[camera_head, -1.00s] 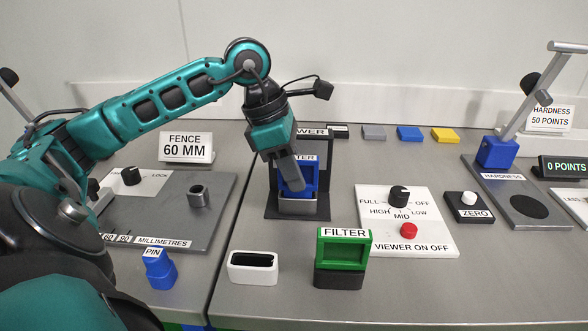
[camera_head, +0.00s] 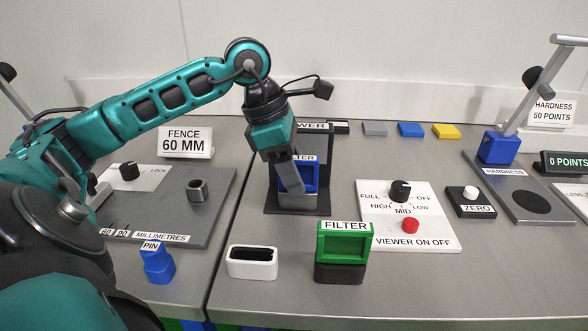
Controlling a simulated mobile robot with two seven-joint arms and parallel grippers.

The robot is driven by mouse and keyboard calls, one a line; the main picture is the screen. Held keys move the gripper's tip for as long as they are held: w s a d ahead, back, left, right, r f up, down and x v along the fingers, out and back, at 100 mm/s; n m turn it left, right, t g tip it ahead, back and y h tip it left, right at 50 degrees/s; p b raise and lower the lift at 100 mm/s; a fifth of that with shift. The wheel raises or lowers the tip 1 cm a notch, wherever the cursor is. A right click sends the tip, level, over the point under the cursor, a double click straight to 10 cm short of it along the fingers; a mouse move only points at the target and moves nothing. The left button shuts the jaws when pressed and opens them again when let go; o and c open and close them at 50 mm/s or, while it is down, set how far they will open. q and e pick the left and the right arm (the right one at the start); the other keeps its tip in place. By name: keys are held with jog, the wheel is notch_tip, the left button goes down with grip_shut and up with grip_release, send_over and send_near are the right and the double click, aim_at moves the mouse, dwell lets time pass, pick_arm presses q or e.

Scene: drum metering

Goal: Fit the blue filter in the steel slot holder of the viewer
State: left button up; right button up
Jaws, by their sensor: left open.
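The blue filter (camera_head: 312,177) stands upright in the steel slot holder (camera_head: 297,202) at the foot of the dark viewer (camera_head: 317,142). Its lower edge is in the holder. My left gripper (camera_head: 292,188) reaches down in front of the blue filter, with its fingers open around or close beside it. The fingers and wrist hide the left part of the filter and part of the viewer's label. Contact between fingers and filter cannot be made out. My right gripper is not in view.
A green filter (camera_head: 344,241) in a black holder and an empty white slot holder (camera_head: 252,262) stand in front. The viewer's control panel (camera_head: 430,240) lies to the right. A blue pin (camera_head: 157,264) is at the left. Bare table lies at the front right.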

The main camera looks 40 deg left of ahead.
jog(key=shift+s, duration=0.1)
pick_arm(q)
jog(key=v, duration=0.3)
jog(key=shift+w+p, duration=0.1)
jog(key=shift+p, duration=0.2)
jog(key=p+v, duration=0.2)
jog(key=v, duration=0.8)
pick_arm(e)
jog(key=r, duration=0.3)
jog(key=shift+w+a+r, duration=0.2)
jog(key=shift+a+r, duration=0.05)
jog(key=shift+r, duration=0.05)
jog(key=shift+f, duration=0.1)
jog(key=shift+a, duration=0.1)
